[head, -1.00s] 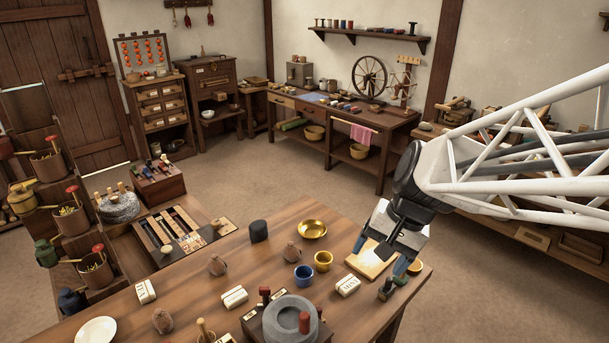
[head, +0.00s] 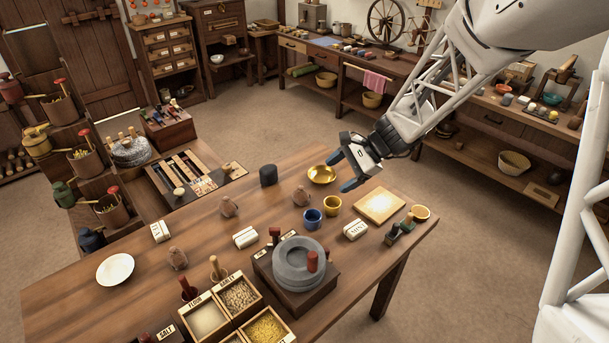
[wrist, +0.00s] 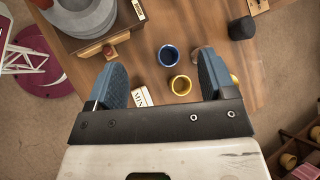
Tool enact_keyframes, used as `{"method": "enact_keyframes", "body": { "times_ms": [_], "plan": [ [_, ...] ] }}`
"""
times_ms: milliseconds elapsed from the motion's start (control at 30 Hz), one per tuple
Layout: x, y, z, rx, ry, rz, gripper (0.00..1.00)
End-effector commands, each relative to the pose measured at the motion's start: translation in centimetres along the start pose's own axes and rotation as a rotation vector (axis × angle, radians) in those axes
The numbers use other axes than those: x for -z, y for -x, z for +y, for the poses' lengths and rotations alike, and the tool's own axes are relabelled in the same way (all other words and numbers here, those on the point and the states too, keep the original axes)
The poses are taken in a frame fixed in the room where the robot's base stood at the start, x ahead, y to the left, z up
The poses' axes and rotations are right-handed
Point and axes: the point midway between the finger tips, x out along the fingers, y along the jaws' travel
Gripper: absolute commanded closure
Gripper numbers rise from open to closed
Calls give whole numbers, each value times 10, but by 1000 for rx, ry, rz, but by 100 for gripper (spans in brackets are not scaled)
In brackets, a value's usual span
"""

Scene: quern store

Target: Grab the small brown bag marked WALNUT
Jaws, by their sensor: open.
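Three small brown bags stand on the table: one behind the blue cup (head: 301,197), one left of it (head: 229,207), and one near the white plate (head: 178,259). I cannot read a WALNUT mark on any of them. My gripper (head: 342,176) is open and empty, raised above the table's far edge near the gold bowl, apart from the bags. In the wrist view the jaws (wrist: 162,65) point down at the table with nothing between the fingertips but the scene below. A brown bag (wrist: 197,52) shows there, partly hidden by the right finger.
A blue cup (head: 312,217), yellow cup (head: 332,206), gold bowl (head: 321,174) and dark block (head: 268,175) stand near the bags. White labelled packets (head: 246,237), a stone quern (head: 299,265) and grain boxes (head: 238,295) crowd the front.

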Motion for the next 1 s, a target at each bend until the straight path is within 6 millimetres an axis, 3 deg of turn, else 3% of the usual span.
{"method": "enact_keyframes", "body": {
  "times_ms": [600,800,1000],
  "plan": [
    [110,-89,-67,175,-402,-214,23],
    [146,-119,-80,229,-523,-271,23],
    [168,-136,-87,262,-596,-306,23]
  ]
}}
